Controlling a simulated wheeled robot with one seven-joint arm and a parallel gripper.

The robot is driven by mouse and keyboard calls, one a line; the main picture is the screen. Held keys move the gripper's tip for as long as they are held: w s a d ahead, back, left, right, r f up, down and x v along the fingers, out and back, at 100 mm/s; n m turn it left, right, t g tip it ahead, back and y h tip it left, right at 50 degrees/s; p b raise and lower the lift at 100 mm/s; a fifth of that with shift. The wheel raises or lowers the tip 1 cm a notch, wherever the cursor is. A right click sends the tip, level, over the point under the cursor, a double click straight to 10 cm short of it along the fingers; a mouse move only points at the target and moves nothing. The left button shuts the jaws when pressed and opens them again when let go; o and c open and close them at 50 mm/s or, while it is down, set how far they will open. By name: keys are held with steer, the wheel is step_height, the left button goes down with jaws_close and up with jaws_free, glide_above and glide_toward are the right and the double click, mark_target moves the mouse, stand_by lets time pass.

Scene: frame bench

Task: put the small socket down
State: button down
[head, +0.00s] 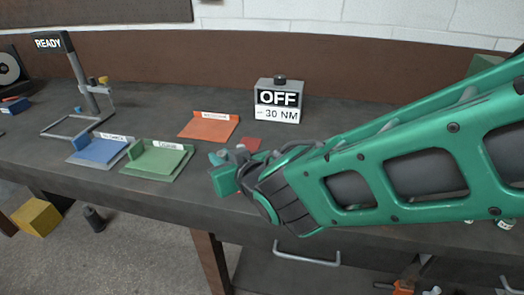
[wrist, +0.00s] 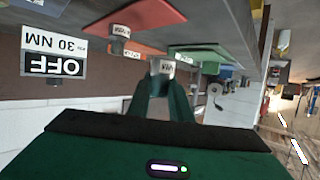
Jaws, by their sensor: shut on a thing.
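My gripper (head: 221,168) is over the front of the bench, just left of and in front of a red square pad (head: 250,144). In the wrist view, which is upside down, my gripper (wrist: 163,88) is shut on a small grey socket (wrist: 162,67) with a pale label. The socket is above the bench top. In the head view the fingers and arm mostly hide it. A second grey labelled piece (wrist: 119,34) stands by the red pad (wrist: 150,13) in the wrist view. The label on the held socket is too small to read.
An orange tray (head: 208,126), a green tray (head: 157,158) and a blue tray (head: 97,151) lie on the bench. A box reading OFF and 30 NM (head: 279,99) stands behind. A stand with a READY sign (head: 49,42) is at left. Bare bench lies between the trays.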

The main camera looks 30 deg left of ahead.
steer(key=shift+w+d+f, duration=0.15)
steer(key=shift+w+f, duration=0.25)
steer(key=shift+w, duration=0.2)
steer(key=shift+w+d+f, duration=0.15)
steer(key=shift+w+f, duration=0.2)
steer(key=shift+w, duration=0.2)
steer(key=shift+f, duration=2)
steer(key=shift+f, duration=0.15)
steer(key=c, duration=1.6)
jaws_free()
steer(key=shift+s+d+r, duration=0.1)
steer(key=shift+d+r, duration=0.05)
steer(key=shift+r, duration=0.1)
steer(key=v, duration=1.1)
steer(key=shift+s+d, duration=0.15)
steer(key=shift+d, duration=0.1)
steer(key=shift+s, duration=0.1)
